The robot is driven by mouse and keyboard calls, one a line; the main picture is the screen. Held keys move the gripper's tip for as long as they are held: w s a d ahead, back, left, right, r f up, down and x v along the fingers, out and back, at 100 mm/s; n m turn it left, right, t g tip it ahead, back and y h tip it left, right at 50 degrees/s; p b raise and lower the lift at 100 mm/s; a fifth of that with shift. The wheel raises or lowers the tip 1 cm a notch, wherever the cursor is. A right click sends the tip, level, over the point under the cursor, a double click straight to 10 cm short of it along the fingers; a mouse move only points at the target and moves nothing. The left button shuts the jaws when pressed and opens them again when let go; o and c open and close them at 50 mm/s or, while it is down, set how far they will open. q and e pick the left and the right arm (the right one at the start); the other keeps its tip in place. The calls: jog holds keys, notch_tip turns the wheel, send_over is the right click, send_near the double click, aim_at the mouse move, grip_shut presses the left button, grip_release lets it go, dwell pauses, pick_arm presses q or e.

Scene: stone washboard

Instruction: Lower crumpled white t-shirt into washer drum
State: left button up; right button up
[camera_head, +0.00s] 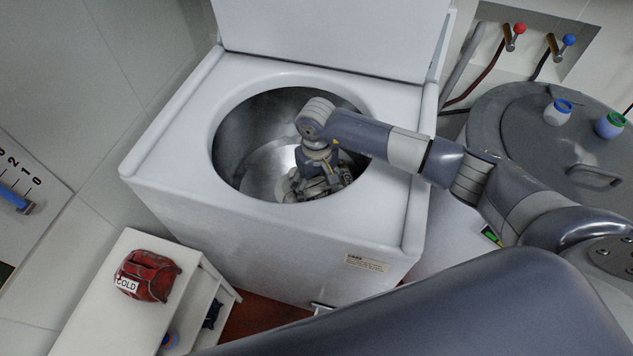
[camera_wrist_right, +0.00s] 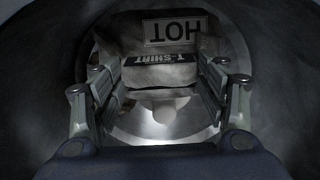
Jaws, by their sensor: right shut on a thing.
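The white washer (camera_head: 165,175) stands open with its lid raised at the back. Its round metal drum (camera_head: 235,150) is open at the top. My right arm reaches in from the right, and my right gripper (camera_head: 316,183) points down inside the drum opening. In the right wrist view, the gripper (camera_wrist_right: 155,78) is shut on a crumpled pale t-shirt (camera_wrist_right: 185,50) with tags reading "HOT" and "T-SHIRT". The shirt looks grey in the drum's shade. The drum's bright floor shows beyond it; I cannot tell whether the shirt touches it. My left gripper is not in view.
A red crumpled bundle tagged "COLD" (camera_head: 147,276) lies on a small white shelf unit (camera_head: 95,300) at the lower left. A grey round lid (camera_head: 520,125) with two small jars stands right of the washer. Red and blue taps (camera_head: 518,30) are on the back wall.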

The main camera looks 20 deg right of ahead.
jog(key=o, duration=1.6)
jog(key=shift+c, duration=0.2)
jog(key=shift+r, duration=0.1)
